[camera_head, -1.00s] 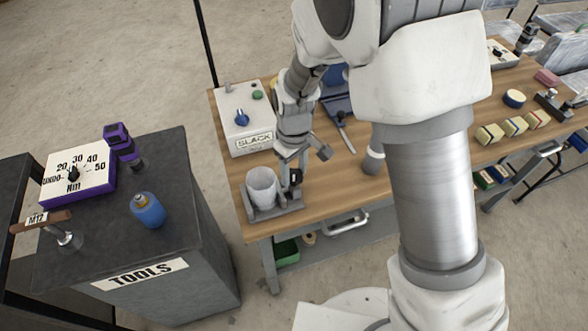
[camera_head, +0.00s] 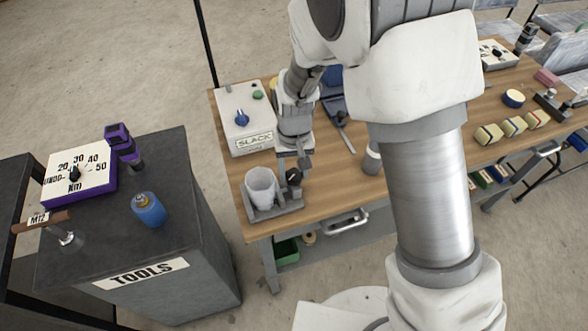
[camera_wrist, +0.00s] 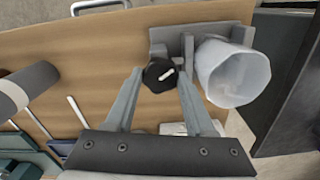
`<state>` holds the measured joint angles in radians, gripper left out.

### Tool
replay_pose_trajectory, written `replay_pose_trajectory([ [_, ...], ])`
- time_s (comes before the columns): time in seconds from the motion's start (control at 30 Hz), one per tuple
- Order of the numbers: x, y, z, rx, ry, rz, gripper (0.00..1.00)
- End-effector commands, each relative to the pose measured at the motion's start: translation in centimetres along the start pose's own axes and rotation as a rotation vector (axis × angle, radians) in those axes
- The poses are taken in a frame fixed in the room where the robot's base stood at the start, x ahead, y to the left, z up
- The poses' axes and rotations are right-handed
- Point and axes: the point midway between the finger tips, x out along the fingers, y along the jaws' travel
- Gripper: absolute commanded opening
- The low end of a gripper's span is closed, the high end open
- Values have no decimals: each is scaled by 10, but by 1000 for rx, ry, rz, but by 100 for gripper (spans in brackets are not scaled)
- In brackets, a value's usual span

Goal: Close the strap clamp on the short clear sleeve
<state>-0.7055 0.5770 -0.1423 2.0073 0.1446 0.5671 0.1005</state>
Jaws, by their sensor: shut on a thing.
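The short clear sleeve (camera_head: 260,184) looks like a whitish translucent cup. It stands in a grey holder (camera_head: 262,214) at the table's near left corner. It also shows in the wrist view (camera_wrist: 232,75), right of my gripper. A black knob (camera_head: 294,177) with a white pointer mark sits on the holder beside the sleeve. My gripper (camera_head: 291,170) points down at the knob. In the wrist view its two fingers (camera_wrist: 160,80) stand on either side of the knob (camera_wrist: 157,76) and are shut on it. The strap itself cannot be made out.
A white box marked SLACK (camera_head: 242,120) stands behind the holder. A grey-and-white cylinder (camera_head: 372,159) stands to the right. The dark tool cabinet (camera_head: 120,230), across a gap on the left, carries a torque dial box (camera_head: 78,174) and a blue bottle (camera_head: 148,209).

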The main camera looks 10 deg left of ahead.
Motion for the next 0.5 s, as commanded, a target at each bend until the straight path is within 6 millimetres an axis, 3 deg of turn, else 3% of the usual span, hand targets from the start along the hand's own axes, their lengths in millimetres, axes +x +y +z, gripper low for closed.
replay_pose_trajectory([
  [0.4,-1,0,-1,6,4,-1,0],
  [0.43,-1,0,-1,6,4,-1,58],
  [0.5,-1,0,-1,6,3,-1,70],
])
